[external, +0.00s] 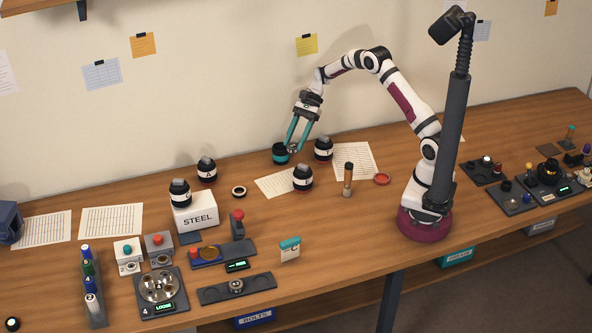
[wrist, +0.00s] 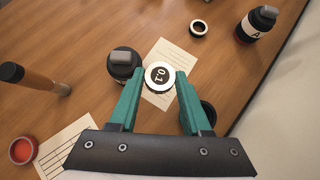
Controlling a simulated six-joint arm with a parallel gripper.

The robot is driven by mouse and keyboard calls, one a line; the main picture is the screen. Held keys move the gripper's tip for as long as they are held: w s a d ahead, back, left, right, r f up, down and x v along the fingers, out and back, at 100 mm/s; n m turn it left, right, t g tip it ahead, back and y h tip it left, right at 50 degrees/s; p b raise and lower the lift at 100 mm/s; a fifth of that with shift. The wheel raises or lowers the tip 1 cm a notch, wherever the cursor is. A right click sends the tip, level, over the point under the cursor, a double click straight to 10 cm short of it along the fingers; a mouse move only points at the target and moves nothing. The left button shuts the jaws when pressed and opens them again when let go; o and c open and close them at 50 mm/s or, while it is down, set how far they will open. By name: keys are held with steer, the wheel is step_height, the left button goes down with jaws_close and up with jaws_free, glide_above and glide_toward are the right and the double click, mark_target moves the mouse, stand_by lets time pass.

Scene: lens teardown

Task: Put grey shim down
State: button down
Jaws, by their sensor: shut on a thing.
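The grey shim (wrist: 159,77) is a small pale disc with a dark centre marked "0.1". It sits between the teal fingertips of my gripper (wrist: 160,78) in the wrist view. In the external view my gripper (external: 296,147) points down near the back of the bench, with the shim small between its tips. The shim appears held above the bench; its exact height is hard to tell. A dark round cup with some teal (external: 281,154) is just left of the fingertips, and a finger partly hides it in the wrist view (wrist: 207,114).
Black bottles with white bands stand nearby, one in front (external: 303,179) and one to the right (external: 323,150). Bare wood shows in front.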

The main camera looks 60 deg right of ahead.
steer(key=w+a+f, duration=0.1)
steer(key=a+f, duration=0.1)
steer(key=a, duration=0.1)
steer(key=w+a+f, duration=0.2)
steer(key=a, duration=0.1)
steer(key=w+a+f, duration=0.1)
steer(key=a+f, duration=0.1)
steer(key=a, duration=0.1)
steer(key=shift+w, duration=0.3)
steer(key=shift+a+f, duration=0.1)
steer(key=shift+f, duration=1.95)
steer(key=shift+c, duration=1.8)
jaws_free()
steer(key=shift+f, duration=0.1)
